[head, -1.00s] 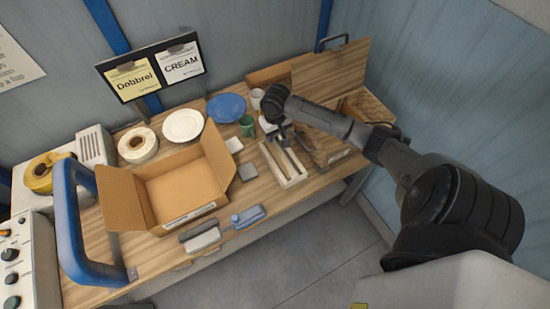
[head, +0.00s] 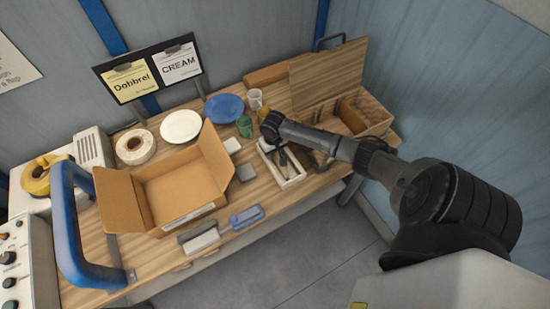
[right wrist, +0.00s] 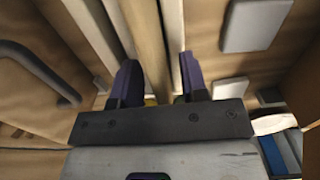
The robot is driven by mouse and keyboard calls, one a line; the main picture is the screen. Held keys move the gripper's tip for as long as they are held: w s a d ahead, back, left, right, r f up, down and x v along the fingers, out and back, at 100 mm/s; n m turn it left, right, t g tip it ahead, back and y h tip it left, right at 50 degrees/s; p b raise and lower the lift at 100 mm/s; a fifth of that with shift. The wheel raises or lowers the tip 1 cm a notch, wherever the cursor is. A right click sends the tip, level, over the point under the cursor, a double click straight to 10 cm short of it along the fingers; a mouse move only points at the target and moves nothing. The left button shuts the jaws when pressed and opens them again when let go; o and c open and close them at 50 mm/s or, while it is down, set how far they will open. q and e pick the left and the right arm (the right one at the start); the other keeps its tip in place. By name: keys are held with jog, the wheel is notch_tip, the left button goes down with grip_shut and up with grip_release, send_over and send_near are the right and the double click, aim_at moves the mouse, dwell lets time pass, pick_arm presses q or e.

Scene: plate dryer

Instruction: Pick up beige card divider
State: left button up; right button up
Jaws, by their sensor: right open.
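The beige card divider (right wrist: 148,40) is a long, narrow strip that runs up between my fingers in the right wrist view. It lies in a shallow pale tray (head: 293,184) near the table's front right. My right gripper (right wrist: 158,85) is open, with one dark finger on each side of the strip; whether either finger touches it I cannot tell. In the head view the right gripper (head: 281,157) points down into the tray, and the wrist hides part of it. My left gripper is out of view.
An open cardboard box (head: 180,185) stands left of the tray. A green cup (head: 244,127), a white mug (head: 255,98) and a blue plate (head: 225,108) are behind. A wooden box (head: 350,115) stands at the back right. A blue-handled tool (head: 246,217) lies in front.

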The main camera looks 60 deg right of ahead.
jog(key=shift+f, duration=0.4)
jog(key=shift+c, duration=0.4)
grip_shut()
